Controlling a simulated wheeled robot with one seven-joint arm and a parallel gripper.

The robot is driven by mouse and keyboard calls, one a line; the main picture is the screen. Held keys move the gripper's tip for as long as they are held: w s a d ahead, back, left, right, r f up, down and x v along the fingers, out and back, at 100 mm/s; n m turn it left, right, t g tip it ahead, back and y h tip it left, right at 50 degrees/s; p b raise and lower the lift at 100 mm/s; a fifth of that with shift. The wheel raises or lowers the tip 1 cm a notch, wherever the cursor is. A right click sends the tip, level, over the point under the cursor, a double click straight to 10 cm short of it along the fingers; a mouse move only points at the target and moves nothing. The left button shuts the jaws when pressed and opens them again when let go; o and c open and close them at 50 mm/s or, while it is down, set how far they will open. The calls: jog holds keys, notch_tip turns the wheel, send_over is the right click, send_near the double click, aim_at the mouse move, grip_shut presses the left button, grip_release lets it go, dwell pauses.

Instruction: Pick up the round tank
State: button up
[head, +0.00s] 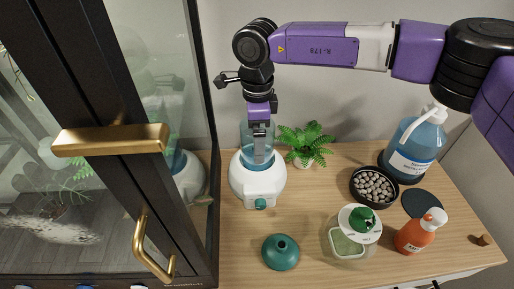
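A round white base with a teal knob (258,186) stands on the wooden table beside the glass cabinet. A translucent blue round tank (248,151) sits upright in the top of the base. My gripper (259,145) points down from above at the tank, and its fingers overlap the tank in the head view. The fingers line up one in front of the other, so I cannot tell whether they are apart or shut on it. They hide part of the tank's top and middle.
A fern (306,142), a bowl of pebbles (373,187), a large blue jug (415,147), an orange bottle (420,232), a green-lidded container (352,241) and a teal vessel (281,253) stand on the table. The cabinet door with brass handles (110,139) is at left.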

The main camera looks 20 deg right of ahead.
jog(key=c, duration=1.6)
jog(key=shift+r, duration=0.1)
